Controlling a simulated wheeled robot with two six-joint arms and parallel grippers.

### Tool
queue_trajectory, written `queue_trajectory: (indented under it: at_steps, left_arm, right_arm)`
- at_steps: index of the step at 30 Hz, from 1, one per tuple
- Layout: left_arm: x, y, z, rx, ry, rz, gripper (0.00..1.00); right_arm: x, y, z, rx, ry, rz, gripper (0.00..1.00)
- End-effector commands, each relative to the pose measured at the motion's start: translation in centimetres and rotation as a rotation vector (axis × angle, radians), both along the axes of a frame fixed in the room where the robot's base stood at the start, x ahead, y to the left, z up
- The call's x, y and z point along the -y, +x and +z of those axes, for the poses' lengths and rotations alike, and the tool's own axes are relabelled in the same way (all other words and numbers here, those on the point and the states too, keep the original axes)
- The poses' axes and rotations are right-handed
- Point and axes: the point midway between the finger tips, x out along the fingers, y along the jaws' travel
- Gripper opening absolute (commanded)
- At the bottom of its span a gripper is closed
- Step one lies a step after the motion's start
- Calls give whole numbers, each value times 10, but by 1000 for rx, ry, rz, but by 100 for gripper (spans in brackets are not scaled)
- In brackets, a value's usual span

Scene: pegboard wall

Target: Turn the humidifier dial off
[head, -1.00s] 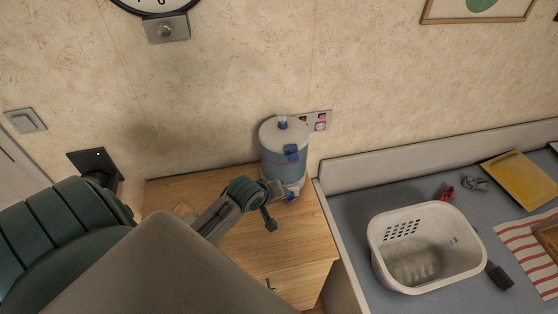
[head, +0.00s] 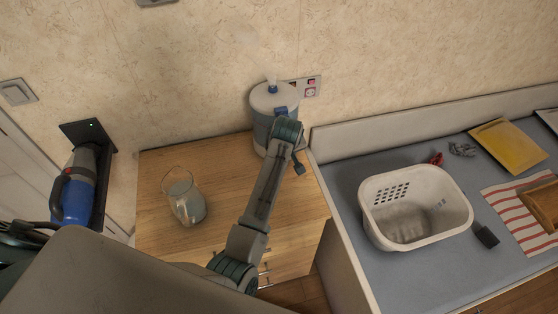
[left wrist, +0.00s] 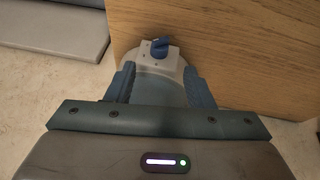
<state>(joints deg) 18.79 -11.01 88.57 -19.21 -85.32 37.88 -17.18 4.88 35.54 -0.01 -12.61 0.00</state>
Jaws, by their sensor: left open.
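The humidifier (head: 272,100) is a white-lidded, blue-bodied cylinder at the back right of the wooden cabinet top, against the wall. In the left wrist view its blue dial (left wrist: 160,46) sits on a white base piece, just beyond the fingertips. My left gripper (left wrist: 160,76) is open, with one finger on each side of the humidifier's body and nothing clamped. The dial is in front of the fingers, apart from them. In the head view my left arm covers the humidifier's lower front, and the dial is hidden there. My right gripper is not in view.
A glass pitcher (head: 184,199) stands on the cabinet top (head: 160,160) left of my arm. A white basket (head: 416,207) sits on the grey counter at right. A blue vacuum (head: 77,188) hangs at left.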

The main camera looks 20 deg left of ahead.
Motion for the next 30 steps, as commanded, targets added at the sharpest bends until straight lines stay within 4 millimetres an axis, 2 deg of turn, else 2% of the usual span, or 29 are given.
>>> queue_trajectory:
  at_steps: [7,15,21,28,29,30]
  left_arm:
    - [-8,16,-40,-5,1,1,48]
    - [-12,29,-71,-1,-1,2,48]
    - [-13,32,-79,1,-2,2,48]
    - [-13,32,-80,1,-2,2,48]
    - [-13,32,-80,1,-2,2,46]
    - [-13,32,-80,1,-2,2,38]
  right_arm:
    - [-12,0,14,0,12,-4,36]
    - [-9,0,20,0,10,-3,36]
    - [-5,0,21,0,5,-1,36]
    - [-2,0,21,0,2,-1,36]
    - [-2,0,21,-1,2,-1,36]
    - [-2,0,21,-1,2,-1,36]
